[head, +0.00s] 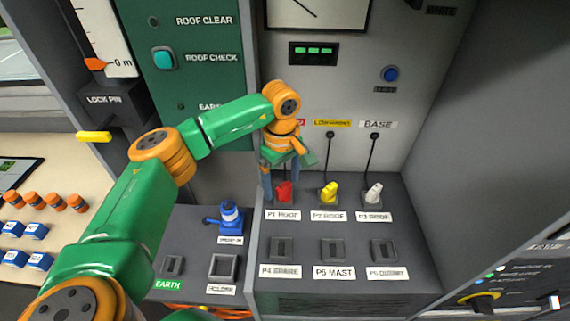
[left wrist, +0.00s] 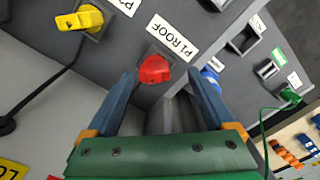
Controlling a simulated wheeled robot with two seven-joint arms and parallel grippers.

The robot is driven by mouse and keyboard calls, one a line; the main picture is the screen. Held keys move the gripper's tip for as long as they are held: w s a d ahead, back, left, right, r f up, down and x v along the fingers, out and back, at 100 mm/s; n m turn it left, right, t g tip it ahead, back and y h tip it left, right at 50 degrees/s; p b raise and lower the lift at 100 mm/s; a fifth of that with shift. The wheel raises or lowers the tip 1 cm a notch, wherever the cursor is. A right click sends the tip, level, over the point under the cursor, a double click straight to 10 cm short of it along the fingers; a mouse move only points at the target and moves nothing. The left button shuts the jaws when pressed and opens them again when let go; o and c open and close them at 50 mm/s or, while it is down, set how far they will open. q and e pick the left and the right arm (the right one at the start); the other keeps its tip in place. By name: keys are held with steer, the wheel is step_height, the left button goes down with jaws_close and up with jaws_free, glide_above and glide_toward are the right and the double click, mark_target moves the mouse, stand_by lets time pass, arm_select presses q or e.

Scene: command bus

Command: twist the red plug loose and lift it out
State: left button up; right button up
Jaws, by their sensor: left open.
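The red plug (head: 284,191) sits in the socket labelled P1 ROOF on the grey panel. It also shows in the left wrist view (left wrist: 154,69), just beyond the fingertips and between their lines. My left gripper (head: 280,190) is above and around the plug's place, pointing down; its blue fingers show wide apart in the left wrist view (left wrist: 163,85). The fingers are open and nothing is between them that I can see held. Whether a finger touches the plug, I cannot tell. My right gripper is not in view.
A yellow plug (head: 328,192) and a white plug (head: 374,194) sit to the right, with black cables rising to the back wall. A blue connector (head: 230,214) stands on the left. Empty sockets labelled P4, P5 and P6 lie in front. A grey wall (head: 500,150) closes the right side.

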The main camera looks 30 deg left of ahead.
mark_target(284, 192)
arm_select(q)
steer(key=shift+w+f, duration=0.2)
steer(key=shift+f, duration=0.4)
steer(key=shift+w+f, duration=0.15)
steer(key=shift+f, duration=0.4)
steer(key=shift+w+f, duration=0.15)
steer(key=shift+f, duration=0.05)
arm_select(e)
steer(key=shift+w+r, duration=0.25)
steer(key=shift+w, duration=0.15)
arm_select(q)
steer(key=shift+s+r, duration=0.1)
steer(key=shift+s, duration=0.1)
steer(key=c, duration=0.4)
jaws_close()
steer(key=n, duration=0.4)
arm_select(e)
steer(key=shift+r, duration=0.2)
arm_select(q)
steer(key=shift+n+p, duration=0.45)
steer(key=shift+n, duration=2.55)
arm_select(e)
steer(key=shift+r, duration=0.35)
